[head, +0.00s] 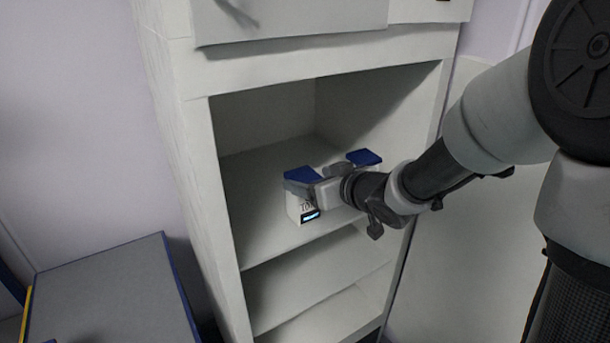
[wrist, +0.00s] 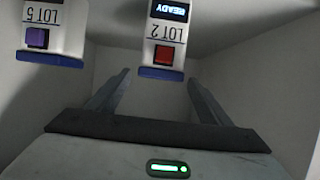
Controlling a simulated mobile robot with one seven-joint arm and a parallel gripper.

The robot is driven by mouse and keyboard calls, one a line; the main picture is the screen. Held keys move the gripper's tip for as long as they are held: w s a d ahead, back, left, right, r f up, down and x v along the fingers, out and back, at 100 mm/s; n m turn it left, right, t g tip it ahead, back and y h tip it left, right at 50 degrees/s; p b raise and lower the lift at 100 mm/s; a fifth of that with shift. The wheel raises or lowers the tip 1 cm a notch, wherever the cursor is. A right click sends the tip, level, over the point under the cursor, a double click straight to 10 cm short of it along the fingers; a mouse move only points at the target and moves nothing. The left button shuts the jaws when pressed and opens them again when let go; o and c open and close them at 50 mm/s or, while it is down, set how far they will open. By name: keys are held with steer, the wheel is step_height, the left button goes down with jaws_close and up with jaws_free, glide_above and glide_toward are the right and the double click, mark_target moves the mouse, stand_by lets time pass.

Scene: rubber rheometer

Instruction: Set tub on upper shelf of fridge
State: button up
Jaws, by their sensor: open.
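A white tub marked LOT 2 (head: 296,207), with a blue lid and a lit display, stands on the upper shelf (head: 262,222) of the open white fridge. It also shows in the wrist view (wrist: 165,45), upside down, with a red square and the word READY. My gripper (head: 303,189) is open and empty at this tub, covering part of it. In the wrist view its fingertips (wrist: 158,77) are apart, with the tub's lid edge beyond or between them; I cannot tell which. A second tub, LOT 5 (wrist: 55,35), with a purple square, stands to the right, mostly hidden behind my gripper.
The fridge's side walls (head: 208,190) and the panel above (head: 300,60) enclose the compartment. A lower shelf (head: 310,285) looks empty. The upper shelf is clear left of the tubs. A grey-topped unit (head: 105,290) stands at lower left.

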steer(key=p+v, duration=0.1)
steer(key=v, duration=0.7)
steer(key=shift+p, duration=0.3)
steer(key=shift+c, duration=0.3)
stand_by(0.4)
